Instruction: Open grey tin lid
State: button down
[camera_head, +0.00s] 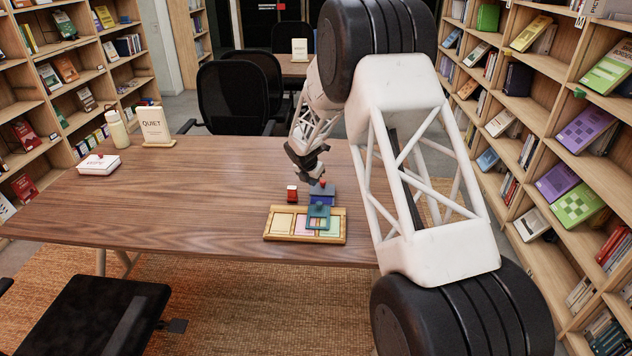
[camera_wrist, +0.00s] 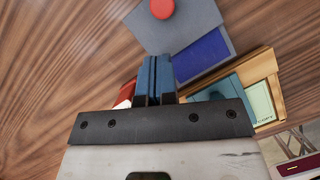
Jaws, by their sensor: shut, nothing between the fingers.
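The tin (camera_head: 322,195) stands on the table just behind a wooden tray, with a red knob on top. In the wrist view its grey lid (camera_wrist: 190,18) carries the round red knob (camera_wrist: 162,8), and a blue face (camera_wrist: 203,57) shows beside the lid. I cannot tell whether the lid is fully seated. My gripper (camera_head: 319,176) is above and close to the tin in the head view. In the wrist view its blue fingers (camera_wrist: 154,62) are shut with nothing between them, below the lid's edge in the picture. Contact with the tin cannot be made out.
The wooden tray (camera_head: 268,240) holds pastel cards and a teal piece (camera_head: 319,217) with a knob. A small red box (camera_head: 292,193) stands left of the tin. A white box (camera_head: 97,166), bottle (camera_head: 117,129) and QUIET sign (camera_head: 154,124) stand far left. The table's middle is clear.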

jog(key=v, duration=0.8)
jog(key=shift+r, duration=0.2)
jog(key=c, duration=1.8)
grip_release()
jog(key=o, duration=0.5)
jog(key=shift+c, duration=0.2)
jog(key=o, duration=0.4)
jog(key=shift+w+d+f+m, duration=0.2)
jog(key=shift+w+m, duration=0.05)
jog(key=shift+m, duration=0.45)
jog(key=m+g+y, duration=0.2)
jog(key=m+g, duration=0.2)
jog(key=m, duration=1.6)
send_over(323, 181)
notch_tip(323, 181, down, 3)
jog(key=shift+w+r, duration=0.1)
jog(key=shift+r, duration=0.1)
